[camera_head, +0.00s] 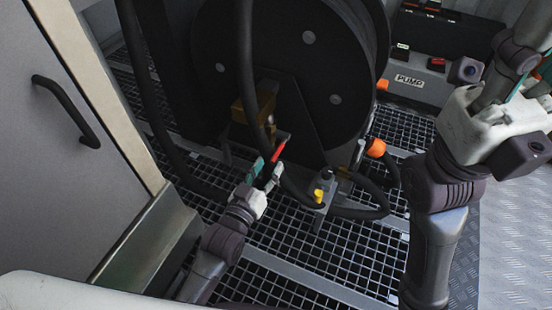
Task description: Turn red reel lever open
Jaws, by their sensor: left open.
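The red lever (278,151) is a small bar low in front of the big black hose reel (290,65), beside a brass-coloured block (262,103). My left gripper (264,173) is open just below the lever, its fingers pointing up towards it. A teal pad shows on its left finger. The fingers are at or very near the lever's lower end; I cannot tell whether they touch it. A black hose passes close by. My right gripper (529,84) is raised at the right edge, partly cut off, and its opening is unclear.
Black hoses loop around the reel's base above the grated floor (300,255). A yellow-topped fitting (319,195) and an orange knob (376,148) stand right of the lever. A grey cabinet door (60,160) fills the left side. A PUMP panel (409,81) is behind.

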